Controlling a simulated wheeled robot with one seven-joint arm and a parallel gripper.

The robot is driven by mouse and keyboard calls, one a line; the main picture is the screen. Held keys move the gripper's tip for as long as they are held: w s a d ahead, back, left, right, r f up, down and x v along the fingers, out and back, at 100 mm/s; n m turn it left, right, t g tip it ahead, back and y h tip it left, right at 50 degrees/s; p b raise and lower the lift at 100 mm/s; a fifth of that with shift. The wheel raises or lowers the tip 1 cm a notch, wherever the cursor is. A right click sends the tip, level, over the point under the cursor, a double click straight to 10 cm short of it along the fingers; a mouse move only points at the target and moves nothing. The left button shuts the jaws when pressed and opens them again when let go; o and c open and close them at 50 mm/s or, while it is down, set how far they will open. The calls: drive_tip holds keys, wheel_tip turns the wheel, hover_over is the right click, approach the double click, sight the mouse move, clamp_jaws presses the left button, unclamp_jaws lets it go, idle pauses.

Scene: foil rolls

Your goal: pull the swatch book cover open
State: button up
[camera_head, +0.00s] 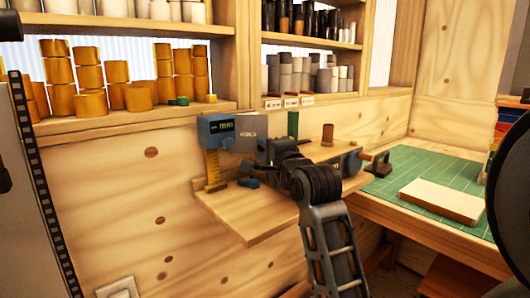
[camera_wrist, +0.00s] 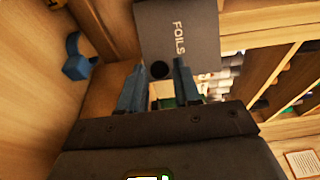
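The swatch book's grey cover, lettered FOILS, stands upright above the wooden shelf board in the head view (camera_head: 246,138). In the wrist view the cover (camera_wrist: 178,35) fills the top middle and looks closed, with a dark round spot near its lower edge. My gripper (camera_wrist: 157,82) is open, its two blue-grey fingers pointing at the cover, one on each side of the dark spot. Nothing shows held between them. In the head view my gripper (camera_head: 268,152) is just right of the cover, and my wrist hides part of what lies behind it.
A green cutting mat (camera_head: 405,165) with a pale board (camera_head: 445,200) is at right. Gold foil rolls (camera_head: 90,103) stand on the shelf behind.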

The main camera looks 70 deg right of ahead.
drive_tip(key=shift+d, duration=0.1)
drive_tip(key=shift+c, duration=0.4)
clamp_jaws()
